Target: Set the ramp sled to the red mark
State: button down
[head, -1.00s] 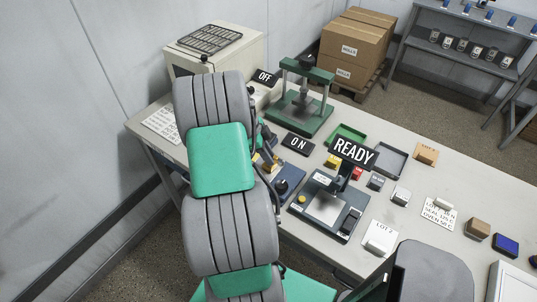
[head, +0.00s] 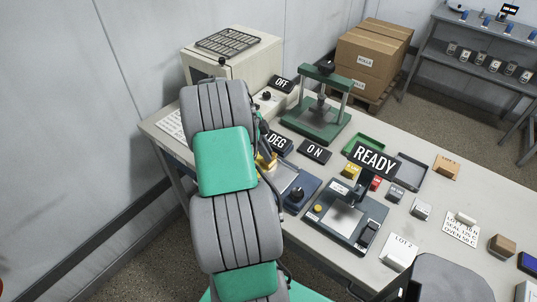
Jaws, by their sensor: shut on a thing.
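My arm (head: 225,160), grey with green covers, stretches up the picture over the left part of the bench. It hides my gripper, so I cannot see the jaws or anything between them. I cannot make out the ramp sled or the red mark. Right beside the arm, a blue unit with a black knob (head: 297,194) stands partly covered. A small yellow part (head: 265,162) shows at the arm's edge; I cannot tell what it belongs to. A black "DEG" sign (head: 278,144) stands just behind it, partly covered by the arm.
The bench (head: 455,190) holds a pale oven (head: 230,70), a green press (head: 318,105), and a dark station (head: 345,215) with a "READY" sign (head: 374,159). Trays, small blocks and cards lie to the right. Boxes (head: 370,62) stand behind.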

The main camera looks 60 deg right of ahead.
jog(key=shift+w, duration=0.15)
jog(key=c, duration=1.3)
grip_release()
jog(key=shift+w, duration=0.1)
jog(key=shift+o, duration=0.2)
jog(key=v, duration=0.7)
jog(key=shift+w+r+b, duration=0.15)
jog(key=shift+r+b, duration=0.15)
jog(key=shift+r, duration=0.05)
jog(key=shift+a, duration=0.1)
